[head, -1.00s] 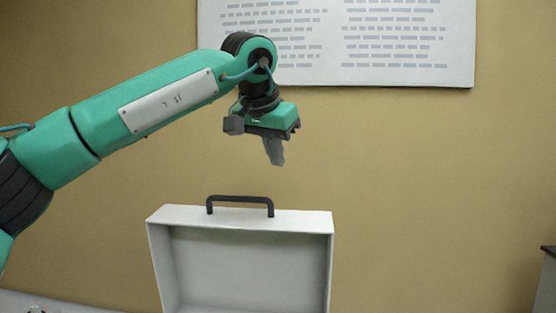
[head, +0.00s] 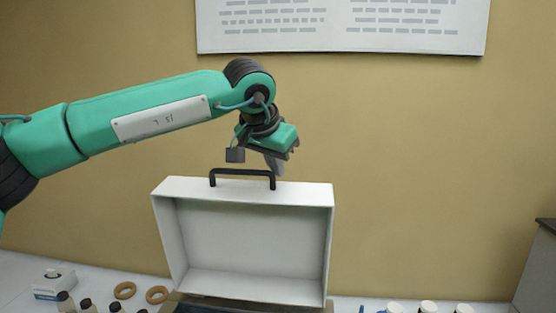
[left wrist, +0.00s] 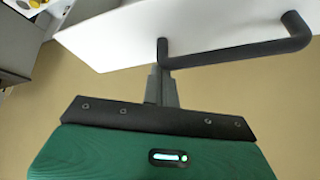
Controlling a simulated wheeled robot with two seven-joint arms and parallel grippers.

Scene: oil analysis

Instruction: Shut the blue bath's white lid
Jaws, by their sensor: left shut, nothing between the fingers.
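The white lid (head: 250,235) stands open and upright at the back of the bath, its hollow inside facing me. A dark handle (head: 242,172) sits on its top edge. Only a dark strip of the bath (head: 205,308) shows at the bottom of the head view. My left gripper (head: 275,168) is shut and empty, pointing down just behind the handle's right end. In the left wrist view the gripper fingers (left wrist: 161,85) are close to the handle (left wrist: 235,52) and the lid (left wrist: 200,25); whether they touch I cannot tell. My right gripper is out of view.
On the bench left of the bath are a white box (head: 54,283), dark-capped bottles (head: 66,301) and two tan rings (head: 125,290). Several white-topped containers (head: 428,307) stand to the right. A wall chart (head: 340,25) hangs behind.

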